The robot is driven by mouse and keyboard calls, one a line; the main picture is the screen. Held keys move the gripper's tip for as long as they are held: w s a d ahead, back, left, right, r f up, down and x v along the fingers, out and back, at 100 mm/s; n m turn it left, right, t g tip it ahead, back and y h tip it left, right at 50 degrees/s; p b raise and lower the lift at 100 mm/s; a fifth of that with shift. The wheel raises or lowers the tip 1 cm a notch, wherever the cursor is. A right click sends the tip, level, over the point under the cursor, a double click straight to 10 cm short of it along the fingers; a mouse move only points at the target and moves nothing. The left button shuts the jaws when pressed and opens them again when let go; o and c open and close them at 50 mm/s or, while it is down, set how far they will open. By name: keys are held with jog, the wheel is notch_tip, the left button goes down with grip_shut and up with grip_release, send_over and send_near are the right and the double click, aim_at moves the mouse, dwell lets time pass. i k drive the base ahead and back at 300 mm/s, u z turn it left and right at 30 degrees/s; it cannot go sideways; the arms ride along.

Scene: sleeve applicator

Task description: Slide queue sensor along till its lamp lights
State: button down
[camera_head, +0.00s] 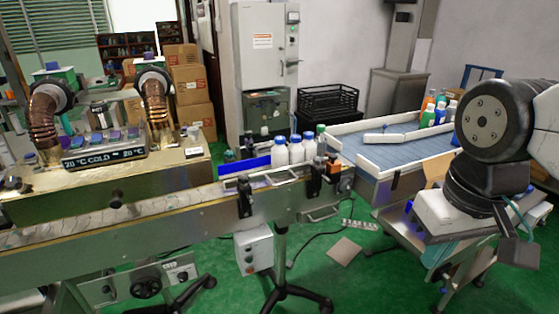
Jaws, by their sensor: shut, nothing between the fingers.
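Two small black units are clamped on the near rail of the conveyor (150,221): one black unit (244,198) near the middle and another black unit (315,182) further right. An orange-topped piece (336,168) sits just beyond the second. I cannot tell which of these is the queue sensor, and I see no clearly lit lamp on them. My gripper (522,252) hangs at the right side, below my dark wrist, over the floor and right-hand frame. It is shut and empty, well apart from the conveyor rail and the black units.
White bottles with blue caps (296,151) stand behind the rail. A grey control box (254,248) hangs below the conveyor on a black-footed stand. A blue-grey belt table (400,150) with coloured bottles lies at right. Heater ducts (45,115) rise at left. Green floor shows between the machines.

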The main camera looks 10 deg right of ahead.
aim_at(248, 134)
jog(key=z, duration=0.05)
jog(key=i, duration=1.15)
jog(key=u, duration=0.05)
